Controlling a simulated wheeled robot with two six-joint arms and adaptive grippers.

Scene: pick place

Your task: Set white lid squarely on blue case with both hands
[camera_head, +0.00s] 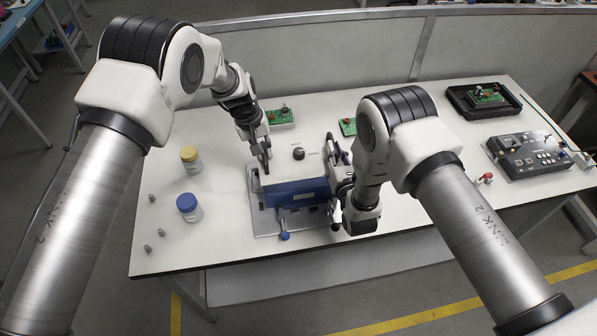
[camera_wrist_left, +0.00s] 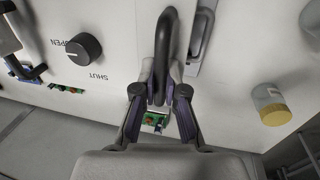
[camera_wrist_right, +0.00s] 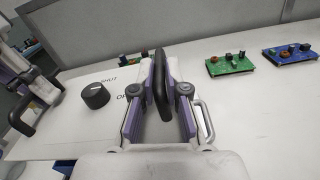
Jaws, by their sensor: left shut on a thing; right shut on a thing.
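The white lid (camera_head: 285,168) has a black knob and a dark handle at each end. In the head view it is directly over the blue case (camera_head: 290,196), roughly lined up with it; I cannot tell whether it is fully seated. My left gripper (camera_head: 264,160) is shut on the lid's left handle, seen as a dark loop between the fingers in the left wrist view (camera_wrist_left: 160,85). My right gripper (camera_head: 340,165) is shut on the right handle, also seen in the right wrist view (camera_wrist_right: 160,85). My right wrist hides part of the lid's right end.
The case is on a grey metal plate (camera_head: 262,222) with a blue-tipped lever (camera_head: 285,236). A yellow-capped jar (camera_head: 190,160) and a blue-capped jar (camera_head: 189,208) stand left. Green circuit boards (camera_head: 280,116) lie behind. A black control box (camera_head: 530,155) and black tray (camera_head: 463,101) are right.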

